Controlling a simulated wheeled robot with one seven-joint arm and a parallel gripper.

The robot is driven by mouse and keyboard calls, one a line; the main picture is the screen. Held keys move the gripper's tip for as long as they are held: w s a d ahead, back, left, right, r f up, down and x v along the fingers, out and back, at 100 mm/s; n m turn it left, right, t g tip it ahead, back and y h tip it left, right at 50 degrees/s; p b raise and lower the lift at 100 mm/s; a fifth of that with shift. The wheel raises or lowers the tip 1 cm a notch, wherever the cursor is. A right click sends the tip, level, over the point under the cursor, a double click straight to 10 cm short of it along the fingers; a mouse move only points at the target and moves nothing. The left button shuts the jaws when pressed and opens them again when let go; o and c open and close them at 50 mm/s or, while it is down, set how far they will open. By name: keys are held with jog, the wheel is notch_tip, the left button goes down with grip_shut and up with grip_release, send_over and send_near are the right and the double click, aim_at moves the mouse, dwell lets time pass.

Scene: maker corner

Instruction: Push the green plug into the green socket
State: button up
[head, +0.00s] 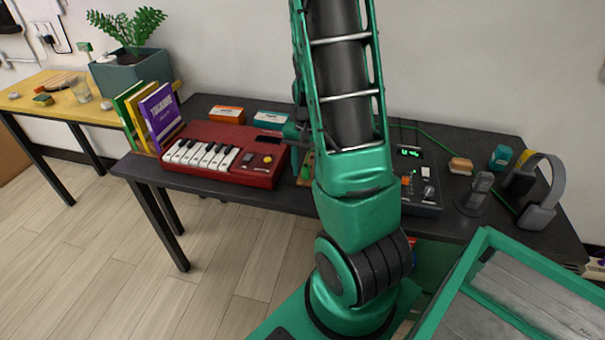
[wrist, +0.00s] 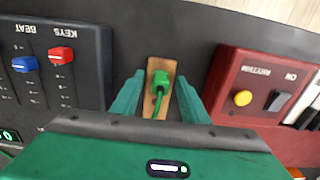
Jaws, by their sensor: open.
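The green plug (wrist: 161,79) rests on a narrow wooden block (wrist: 151,66) in the wrist view, with its green cable running down toward my gripper's body. My gripper (wrist: 160,86) is open, with one teal finger on each side of the plug and block. Gaps show between the fingers and the plug. In the head view my arm hides most of the gripper and the plug; part of the wooden block (head: 308,160) shows beside the red keyboard. I cannot make out a green socket in either view.
A red keyboard (head: 228,146) stands close on one side of the block, and a dark mixer (head: 428,193) on the other. A green cable (head: 440,143) crosses the back of the dark desk. Headphones (head: 545,190), books (head: 160,112) and small boxes stand around.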

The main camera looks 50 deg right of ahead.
aim_at(306, 167)
jog(key=shift+c, duration=0.6)
grip_shut()
jog(key=shift+r, duration=0.5)
jog(key=r, duration=0.3)
jog(key=shift+s+a+r, duration=0.15)
jog(key=shift+a+r, duration=0.05)
jog(key=shift+r, duration=0.1)
jog(key=s+a+r, duration=0.6)
jog(key=s+a, duration=0.2)
jog(key=shift+r, duration=0.2)
